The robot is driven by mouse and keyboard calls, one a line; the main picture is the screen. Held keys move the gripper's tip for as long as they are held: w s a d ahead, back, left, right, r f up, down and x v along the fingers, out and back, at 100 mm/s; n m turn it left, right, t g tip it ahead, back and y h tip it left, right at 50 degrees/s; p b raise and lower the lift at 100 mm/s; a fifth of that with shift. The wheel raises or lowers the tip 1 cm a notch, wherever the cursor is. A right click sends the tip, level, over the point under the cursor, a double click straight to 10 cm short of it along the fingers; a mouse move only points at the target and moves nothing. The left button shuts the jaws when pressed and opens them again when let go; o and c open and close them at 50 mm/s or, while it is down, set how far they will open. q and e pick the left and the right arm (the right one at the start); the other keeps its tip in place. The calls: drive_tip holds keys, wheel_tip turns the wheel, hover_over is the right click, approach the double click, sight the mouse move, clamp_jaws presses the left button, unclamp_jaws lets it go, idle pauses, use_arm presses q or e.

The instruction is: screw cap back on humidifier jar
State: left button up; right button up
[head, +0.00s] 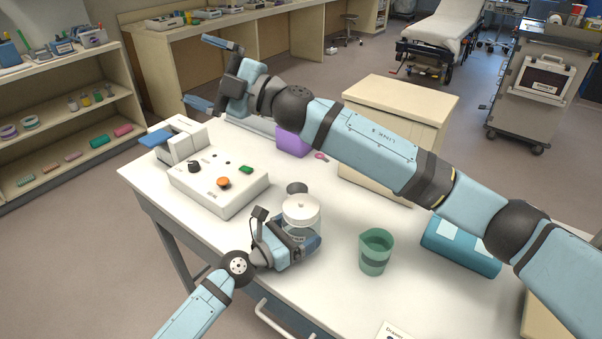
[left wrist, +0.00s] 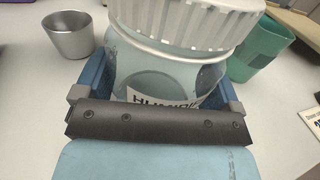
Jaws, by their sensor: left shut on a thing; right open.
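The humidifier jar (head: 300,226) is clear with a printed label and stands upright on the white table. It fills the middle of the left wrist view (left wrist: 165,75). A white ribbed cap (head: 301,206) sits on top of the jar, also seen in the left wrist view (left wrist: 185,22); whether its thread is engaged cannot be told. My left gripper (head: 296,240) is shut around the jar's body below the cap. My right gripper (head: 209,73) is open and empty, raised beyond the white device, away from the jar.
A green cup (head: 375,252) stands right of the jar, and a small metal cup (left wrist: 70,36) is behind it. A white device with knobs (head: 217,182) is to the left. A purple box (head: 292,142) and a teal pack (head: 460,247) lie farther off. My right arm spans above the table.

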drive_tip(key=w+d+m+t+h, duration=0.2)
drive_tip(key=w+m+t+h, duration=0.15)
drive_tip(key=t, duration=0.25)
drive_tip(key=n+g+h, duration=1.1)
drive_tip(key=n+h, duration=0.2)
drive_tip(key=h, duration=0.5)
hover_over(301, 205)
wheel_tip(301, 205, down, 19)
drive_tip(key=shift+s, duration=0.1)
drive_tip(key=shift+f, duration=4)
